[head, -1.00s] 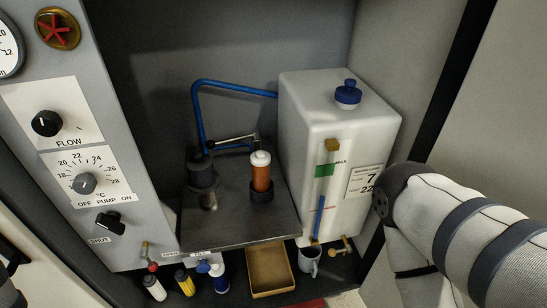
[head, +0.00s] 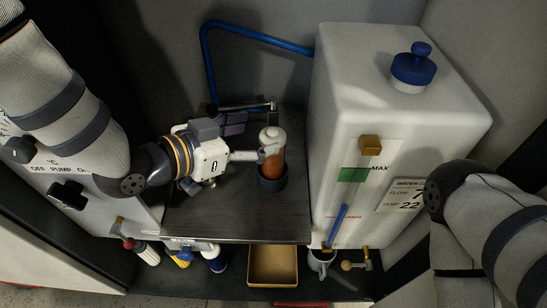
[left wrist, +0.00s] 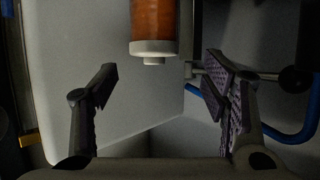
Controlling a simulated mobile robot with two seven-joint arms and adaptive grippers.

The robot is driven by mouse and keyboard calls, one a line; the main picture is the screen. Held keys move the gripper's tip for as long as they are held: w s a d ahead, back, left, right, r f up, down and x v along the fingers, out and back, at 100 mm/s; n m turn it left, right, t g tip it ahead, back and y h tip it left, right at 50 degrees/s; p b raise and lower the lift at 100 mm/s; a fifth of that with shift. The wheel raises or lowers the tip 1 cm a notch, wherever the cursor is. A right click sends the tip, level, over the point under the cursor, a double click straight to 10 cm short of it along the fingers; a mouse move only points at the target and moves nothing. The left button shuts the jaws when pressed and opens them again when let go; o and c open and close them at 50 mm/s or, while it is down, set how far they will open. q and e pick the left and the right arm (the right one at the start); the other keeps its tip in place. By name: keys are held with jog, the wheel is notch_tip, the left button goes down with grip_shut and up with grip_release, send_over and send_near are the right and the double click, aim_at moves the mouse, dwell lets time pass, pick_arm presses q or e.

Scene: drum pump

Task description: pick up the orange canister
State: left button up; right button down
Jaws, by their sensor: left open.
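The orange canister (head: 275,163) stands upright in a dark round holder (head: 272,181) on the dark metal shelf. It has a white cap. My left gripper (head: 256,136) is open at the canister's left side, near its upper part. One finger overlaps the canister in the head view. In the left wrist view the canister (left wrist: 153,22) shows at the top, cap downward, between the spread fingers of the left gripper (left wrist: 161,68) and apparently beyond them. Contact cannot be told. My right arm shows at the right edge, but its gripper is out of view.
A white tank (head: 345,110) with a blue cap stands close on the canister's right. A blue hose (head: 250,32) and a metal lever (head: 245,107) lie behind. A tan tray (head: 272,266), a grey mug (head: 321,262) and several small bottles sit below the shelf.

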aim_at(268, 135)
pick_arm(q)
jog(key=x, duration=0.5)
jog(key=shift+s+d+f+b, duration=0.2)
jog(key=shift+f+b, duration=0.05)
jog(key=shift+b, duration=0.1)
grip_shut()
jog(key=shift+r, duration=0.1)
